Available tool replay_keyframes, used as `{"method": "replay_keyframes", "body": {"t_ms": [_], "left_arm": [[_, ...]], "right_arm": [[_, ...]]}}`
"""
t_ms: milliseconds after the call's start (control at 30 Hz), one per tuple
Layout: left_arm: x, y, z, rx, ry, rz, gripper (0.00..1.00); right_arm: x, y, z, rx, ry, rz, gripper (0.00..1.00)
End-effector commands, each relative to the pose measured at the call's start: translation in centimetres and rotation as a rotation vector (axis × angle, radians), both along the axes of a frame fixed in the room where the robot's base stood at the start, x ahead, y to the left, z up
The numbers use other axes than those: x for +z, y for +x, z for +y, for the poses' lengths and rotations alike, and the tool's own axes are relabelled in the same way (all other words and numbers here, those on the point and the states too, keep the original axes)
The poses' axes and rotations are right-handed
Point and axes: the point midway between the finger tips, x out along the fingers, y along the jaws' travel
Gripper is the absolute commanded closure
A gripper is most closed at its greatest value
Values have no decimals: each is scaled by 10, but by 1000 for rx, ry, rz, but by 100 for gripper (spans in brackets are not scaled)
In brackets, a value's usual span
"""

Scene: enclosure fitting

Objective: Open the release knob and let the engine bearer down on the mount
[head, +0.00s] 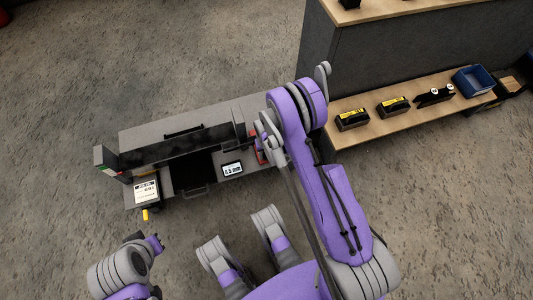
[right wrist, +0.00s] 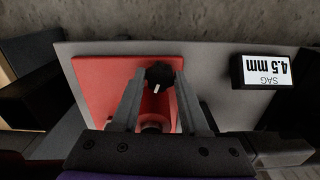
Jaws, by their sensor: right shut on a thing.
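The release knob (right wrist: 160,76) is black with a white mark, on a red plate (right wrist: 93,92) in the right wrist view. My right gripper (right wrist: 160,84) is shut on it, one finger on each side. In the head view my right arm covers most of that spot, and only a bit of red (head: 261,156) shows. A long dark bar (head: 170,149), probably the engine bearer, lies along the grey bench (head: 140,134). I cannot tell whether it touches a mount below. My left arm (head: 120,270) is at the lower left, its gripper unclear.
A display (head: 232,168) reads 4.5 mm; the right wrist view shows it labelled SAG (right wrist: 272,71). A white label card (head: 146,190) and a yellow part (head: 146,214) are at the bench's left end. A wooden shelf (head: 373,130) at right holds several parts and a blue bin (head: 473,82).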

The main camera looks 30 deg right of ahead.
Motion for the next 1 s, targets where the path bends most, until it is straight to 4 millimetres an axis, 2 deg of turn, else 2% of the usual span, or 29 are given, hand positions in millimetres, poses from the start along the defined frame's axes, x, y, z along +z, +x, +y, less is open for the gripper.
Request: {"method": "replay_keyframes", "body": {"t_ms": [33,100,233,467,733,767,900,1000], "left_arm": [[0,0,0,0,0,0,100],[0,0,0,0,0,0,100],[0,0,0,0,0,0,100],[2,0,0,0,0,1,100],[2,0,0,0,0,1,100],[2,0,0,0,0,1,100],[2,0,0,0,0,1,100],[2,0,0,0,0,1,100]], "right_arm": [[0,0,0,0,0,0,88],[0,0,0,0,0,0,100],[0,0,0,7,0,0,100],[0,0,0,129,0,0,100],[0,0,0,137,0,0,100],[0,0,0,137,0,0,52],[0,0,0,136,0,0,27],[0,0,0,136,0,0,26]]}}
